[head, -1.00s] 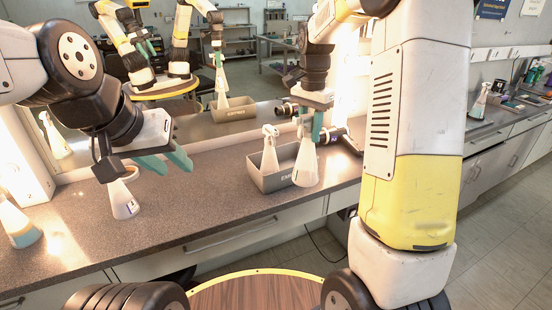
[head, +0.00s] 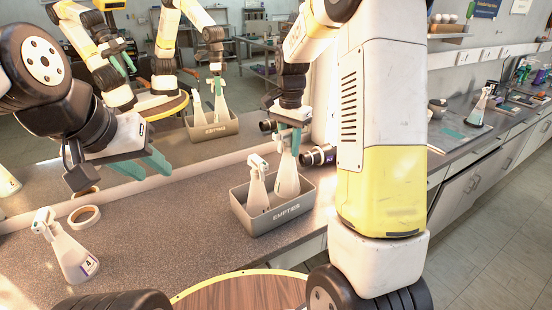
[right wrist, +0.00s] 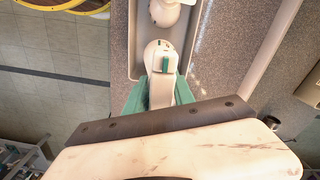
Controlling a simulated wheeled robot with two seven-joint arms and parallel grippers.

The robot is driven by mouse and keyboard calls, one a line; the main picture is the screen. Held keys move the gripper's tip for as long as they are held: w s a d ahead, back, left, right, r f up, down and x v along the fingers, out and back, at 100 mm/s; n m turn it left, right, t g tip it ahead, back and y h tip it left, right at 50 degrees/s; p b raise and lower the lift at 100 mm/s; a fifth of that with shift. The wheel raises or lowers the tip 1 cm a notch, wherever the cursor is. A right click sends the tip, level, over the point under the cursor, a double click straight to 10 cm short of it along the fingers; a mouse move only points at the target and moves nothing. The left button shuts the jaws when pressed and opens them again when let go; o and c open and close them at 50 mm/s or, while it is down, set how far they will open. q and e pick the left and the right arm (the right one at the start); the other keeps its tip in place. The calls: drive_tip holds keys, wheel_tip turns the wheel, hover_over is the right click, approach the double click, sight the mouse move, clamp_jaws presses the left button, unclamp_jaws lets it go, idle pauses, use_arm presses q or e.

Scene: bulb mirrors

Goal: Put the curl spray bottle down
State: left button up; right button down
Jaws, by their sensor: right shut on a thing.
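My right gripper (head: 290,140) is shut on a white spray bottle (head: 287,178), upright inside the grey bin marked EMPTIES (head: 285,216). I cannot tell whether its base touches the bin floor. I cannot read a label on it, so whether it is the curl bottle is unclear. The right wrist view shows its head (right wrist: 160,56) between the teal fingers (right wrist: 160,92). A second white spray bottle (head: 257,190) stands beside it in the bin, on the left. My left gripper (head: 150,164) is open and empty above the counter. Another spray bottle (head: 70,254), with a purple-edged label, stands at left.
A tape roll (head: 84,217) lies on the counter behind the labelled bottle. A mirror along the back reflects the bin and arms. A round wooden stool top (head: 240,292) is in front. The counter (head: 165,235) between the labelled bottle and the bin is clear.

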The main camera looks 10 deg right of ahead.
sight(289, 160)
drive_tip(key=shift+f, duration=2.5)
drive_tip(key=c, duration=1.1)
unclamp_jaws()
drive_tip(key=shift+o, duration=0.2)
